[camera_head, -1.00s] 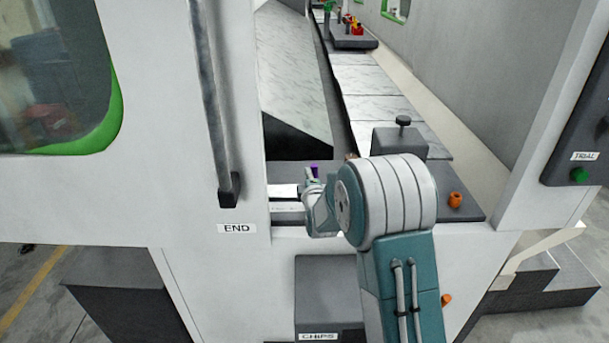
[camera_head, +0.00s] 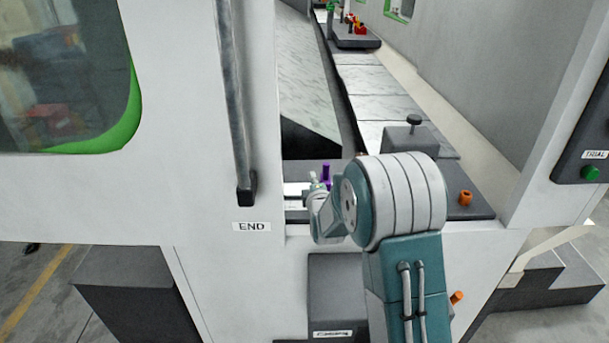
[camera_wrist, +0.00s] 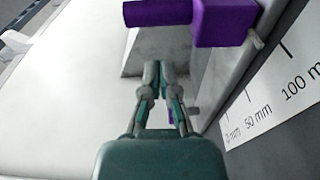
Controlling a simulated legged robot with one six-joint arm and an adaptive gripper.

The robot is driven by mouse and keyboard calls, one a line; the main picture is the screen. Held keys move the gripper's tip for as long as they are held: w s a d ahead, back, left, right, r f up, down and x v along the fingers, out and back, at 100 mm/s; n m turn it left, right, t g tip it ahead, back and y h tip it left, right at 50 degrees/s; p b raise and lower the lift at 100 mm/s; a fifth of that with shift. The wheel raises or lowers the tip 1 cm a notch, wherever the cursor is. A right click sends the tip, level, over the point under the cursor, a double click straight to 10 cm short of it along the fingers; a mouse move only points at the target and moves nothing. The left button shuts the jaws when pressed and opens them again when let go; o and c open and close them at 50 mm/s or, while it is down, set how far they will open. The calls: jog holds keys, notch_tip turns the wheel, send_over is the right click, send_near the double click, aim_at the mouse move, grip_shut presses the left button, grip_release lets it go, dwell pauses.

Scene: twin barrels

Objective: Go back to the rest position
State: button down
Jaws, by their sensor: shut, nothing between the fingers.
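My gripper (camera_wrist: 160,72) shows in the wrist view with its two fingers together and nothing between them. A purple part (camera_wrist: 225,22) with a stubby arm lies across the top of the wrist view, beyond and above the fingertips. The same purple colour shows in the head view as an upright purple piece (camera_head: 326,174), just past my wrist on the dark ledge. In the head view my arm reaches forward from the bottom into the machine opening, and my fingertips are hidden or too small to make out.
A ruler strip (camera_wrist: 275,95) lies on the right in the wrist view. In the head view, a door with a long handle (camera_head: 240,110) stands left of my arm. A grey block with a knob (camera_head: 410,138) and an orange piece (camera_head: 465,198) are on the ledge to the right.

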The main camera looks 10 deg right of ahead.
jog(key=s, duration=0.3)
jog(key=s+a, duration=0.2)
jog(key=s, duration=0.1)
jog(key=shift+s+a, duration=0.3)
jog(key=shift+a, duration=0.1)
jog(key=shift+s+d+r, duration=0.1)
jog(key=shift+d+r, duration=0.05)
jog(key=shift+r, duration=0.2)
jog(key=s+r+m+g, duration=0.6)
jog(key=s+r+m, duration=0.15)
jog(key=s, duration=0.45)
jog(key=s+m+g+y, duration=0.1)
jog(key=s+m+g, duration=0.5)
jog(key=s, duration=1.7)
jog(key=m, duration=0.3)
jog(key=shift+s+a+r+m, duration=0.3)
jog(key=shift+s+r+m, duration=0.05)
jog(key=shift+d, duration=0.1)
